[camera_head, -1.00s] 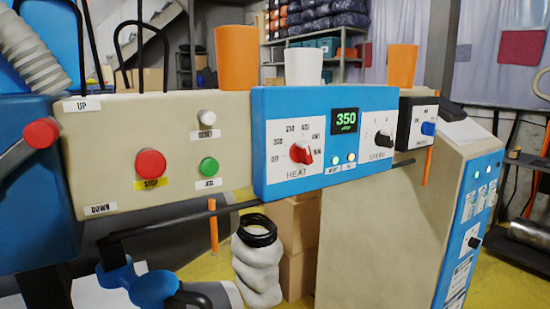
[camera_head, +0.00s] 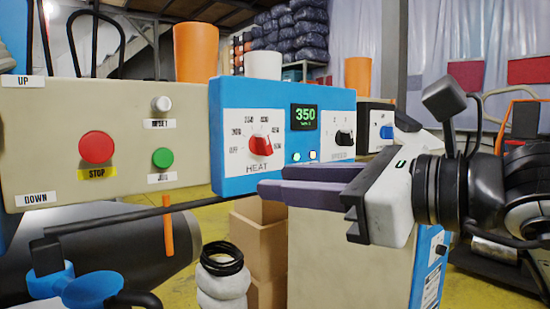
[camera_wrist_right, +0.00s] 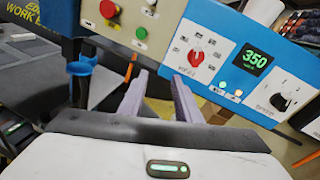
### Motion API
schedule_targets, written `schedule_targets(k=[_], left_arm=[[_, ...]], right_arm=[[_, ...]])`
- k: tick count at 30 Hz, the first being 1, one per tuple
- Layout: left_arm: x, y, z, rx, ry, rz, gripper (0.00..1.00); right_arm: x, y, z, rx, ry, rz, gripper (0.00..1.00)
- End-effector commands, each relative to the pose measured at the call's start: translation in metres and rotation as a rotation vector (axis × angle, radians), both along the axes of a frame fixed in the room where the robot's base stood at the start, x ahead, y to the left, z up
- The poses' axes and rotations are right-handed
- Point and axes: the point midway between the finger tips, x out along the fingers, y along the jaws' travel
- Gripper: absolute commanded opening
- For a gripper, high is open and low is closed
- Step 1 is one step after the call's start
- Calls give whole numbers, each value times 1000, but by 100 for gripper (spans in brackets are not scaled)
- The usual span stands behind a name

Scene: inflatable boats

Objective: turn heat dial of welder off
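The welder's blue heat panel (camera_head: 232,178) carries a red heat dial (camera_head: 261,145) on a white scale. OFF is at the scale's lower left; the dial is turned away from it, and the green display (camera_head: 304,117) reads 350. The right wrist view also shows the red dial (camera_wrist_right: 195,58) and display (camera_wrist_right: 253,60). My right gripper (camera_head: 273,179) comes in from the right with its purple fingers in front of the panel, just below the dial. In the right wrist view its fingers (camera_wrist_right: 160,80) are apart with nothing between them. My left gripper is not in view.
Left of the heat panel is a beige panel with a red stop button (camera_head: 96,147) and green button (camera_head: 163,158). A black speed dial (camera_head: 343,137) is to the right. A dark bar (camera_head: 130,213) runs below the panels.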

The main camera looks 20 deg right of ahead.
Motion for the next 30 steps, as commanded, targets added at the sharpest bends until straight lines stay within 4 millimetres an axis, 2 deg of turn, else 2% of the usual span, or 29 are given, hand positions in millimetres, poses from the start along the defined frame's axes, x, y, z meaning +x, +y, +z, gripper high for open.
schedule_targets(k=[1, 3, 7, 11, 21, 25, 30], left_arm=[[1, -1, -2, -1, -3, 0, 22], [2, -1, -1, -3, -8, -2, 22], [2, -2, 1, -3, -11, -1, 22], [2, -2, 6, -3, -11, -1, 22], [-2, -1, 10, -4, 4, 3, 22], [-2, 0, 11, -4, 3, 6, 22], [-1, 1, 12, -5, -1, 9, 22]], right_arm=[[-2, -15, 13, -26, -59, -69, 30], [-3, -31, 27, -45, -109, -140, 30], [0, -42, 39, -54, -146, -197, 30], [15, -37, 40, -53, -144, -199, 30], [72, -15, 40, -54, -143, -196, 30], [85, -10, 40, -53, -145, -195, 30], [92, -8, 39, -55, -146, -195, 30]])
